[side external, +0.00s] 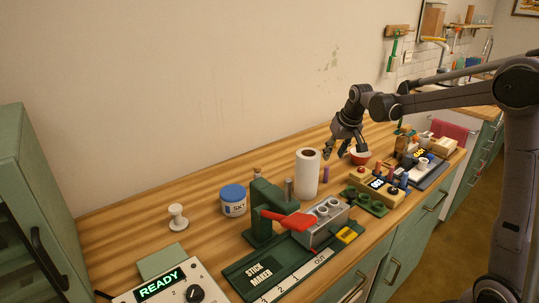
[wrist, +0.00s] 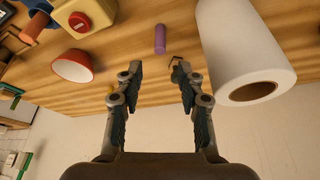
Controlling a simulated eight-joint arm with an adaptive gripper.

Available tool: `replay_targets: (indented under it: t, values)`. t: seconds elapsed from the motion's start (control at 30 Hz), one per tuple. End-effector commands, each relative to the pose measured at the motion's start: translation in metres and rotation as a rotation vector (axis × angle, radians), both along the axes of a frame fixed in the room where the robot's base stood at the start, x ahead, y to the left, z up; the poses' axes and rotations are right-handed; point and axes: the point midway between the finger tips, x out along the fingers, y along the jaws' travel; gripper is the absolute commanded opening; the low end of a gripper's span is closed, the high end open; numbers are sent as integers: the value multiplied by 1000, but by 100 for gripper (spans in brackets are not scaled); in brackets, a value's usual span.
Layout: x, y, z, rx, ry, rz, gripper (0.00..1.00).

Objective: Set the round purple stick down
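The round purple stick (side external: 326,175) stands upright on the wooden table, just right of the white paper roll. It also shows in the wrist view (wrist: 160,38), beyond my fingertips and between their lines, touching neither finger. My gripper (side external: 335,154) is above the table, a little above and to the right of the stick. In the wrist view my gripper (wrist: 156,72) has its two fingers spread with nothing between them.
The paper roll (side external: 307,174) stands close to the stick. A red and white bowl (side external: 359,158) is on the other side. A green stick maker (side external: 270,212) with a red lever is nearer the front, and a green block with several pegs (side external: 368,200) is at right.

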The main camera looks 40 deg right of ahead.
Motion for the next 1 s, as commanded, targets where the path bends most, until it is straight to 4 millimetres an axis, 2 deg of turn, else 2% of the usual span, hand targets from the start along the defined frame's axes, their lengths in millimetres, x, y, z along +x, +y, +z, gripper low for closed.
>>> replay_targets:
  t: [0.1,0.27,0.37,0.57,0.73,1.0]
  values:
    - [-5,2,15,0,0,0,38]
    - [-10,5,25,0,0,1,38]
    - [-15,13,31,-2,-6,13,38]
    - [-43,57,46,-14,-39,76,38]
    - [-82,104,55,-26,-82,154,38]
    - [-151,165,44,-39,-154,279,38]
